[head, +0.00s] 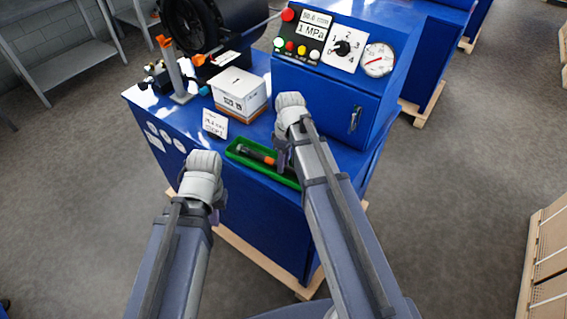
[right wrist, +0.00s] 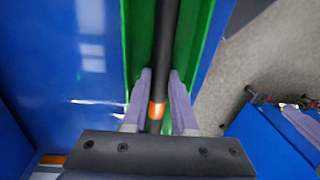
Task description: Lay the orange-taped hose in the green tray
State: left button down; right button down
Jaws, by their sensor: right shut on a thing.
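The green tray (head: 256,166) sits on the blue bench top near its front edge; it also fills the middle of the right wrist view (right wrist: 206,45). The black hose (head: 253,152) with an orange tape band (right wrist: 157,109) runs lengthwise between the tray's walls. I cannot tell whether it touches the tray floor. My right gripper (right wrist: 157,85) is shut on the hose around the orange band. In the head view its wrist hides the tray's right part. My left gripper (head: 193,205) hangs in front of the bench, away from the tray; its fingers are mostly hidden.
A white box (head: 238,92) and a label card (head: 215,124) stand behind the tray. A blue control unit (head: 325,105) with a gauge rises at the back right. A black reel (head: 200,20) and an orange-topped stand (head: 170,65) are at the back left.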

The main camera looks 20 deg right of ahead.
jog(key=c, duration=0.6)
grip_release()
jog(key=shift+r, duration=0.15)
jog(key=shift+r+p, duration=2.9)
jog(key=shift+p, duration=0.2)
jog(key=s+a+m, duration=0.1)
jog(key=s+a, duration=0.3)
jog(key=s+a+m+h, duration=0.1)
jog(key=s+a+m, duration=0.1)
jog(key=s, duration=0.3)
jog(key=s+a+m+h, duration=0.1)
jog(key=s+a, duration=0.3)
jog(key=a, duration=0.1)
jog(key=shift+s+a+m, duration=0.2)
jog(key=shift+a+m, duration=0.1)
jog(key=shift+m, duration=0.1)
